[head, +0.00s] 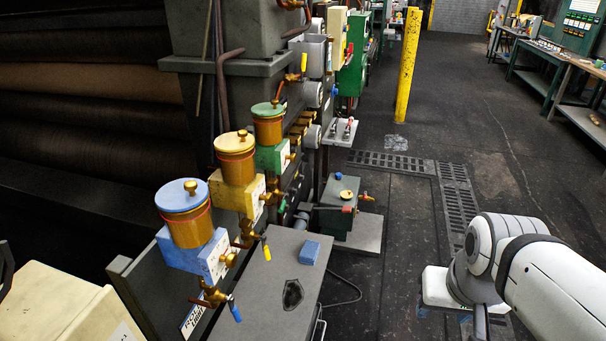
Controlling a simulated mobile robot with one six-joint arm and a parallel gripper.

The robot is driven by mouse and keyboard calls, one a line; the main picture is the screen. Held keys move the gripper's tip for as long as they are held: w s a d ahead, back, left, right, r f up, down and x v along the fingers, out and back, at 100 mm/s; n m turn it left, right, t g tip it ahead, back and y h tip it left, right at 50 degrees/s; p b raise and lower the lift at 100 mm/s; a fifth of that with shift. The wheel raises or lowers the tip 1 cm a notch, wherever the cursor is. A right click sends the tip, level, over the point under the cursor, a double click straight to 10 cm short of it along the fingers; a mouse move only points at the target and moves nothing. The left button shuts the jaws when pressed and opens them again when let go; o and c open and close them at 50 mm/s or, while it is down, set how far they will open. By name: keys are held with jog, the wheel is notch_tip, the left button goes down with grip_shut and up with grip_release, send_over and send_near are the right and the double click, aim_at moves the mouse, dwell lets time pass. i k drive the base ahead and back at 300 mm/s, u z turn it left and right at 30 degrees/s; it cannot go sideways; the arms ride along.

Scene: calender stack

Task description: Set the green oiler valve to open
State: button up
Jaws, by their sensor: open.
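The green oiler (268,128) is the farthest of three oilers in a row on the left. It has a green lid, an amber body and a green block (272,157) below. Brass fittings sit at the block, and a small green handle (283,206) hangs low beneath it, pointing downward. The handle is small and partly crowded by nearby fittings, so its exact valve position is hard to tell. My white arm reaches in from the lower right, well apart from the oilers. My gripper's fingers do not show.
The yellow oiler (235,160) and blue oiler (184,212) stand nearer, with yellow (267,253) and blue (235,312) valve handles. A yellow post (408,65) stands behind. Open floor lies right.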

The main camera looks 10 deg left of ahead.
aim_at(282, 205)
jog(key=u, duration=1.5)
jog(key=k, duration=0.9)
jog(key=z, duration=0.4)
jog(key=i, duration=0.95)
jog(key=z, duration=0.05)
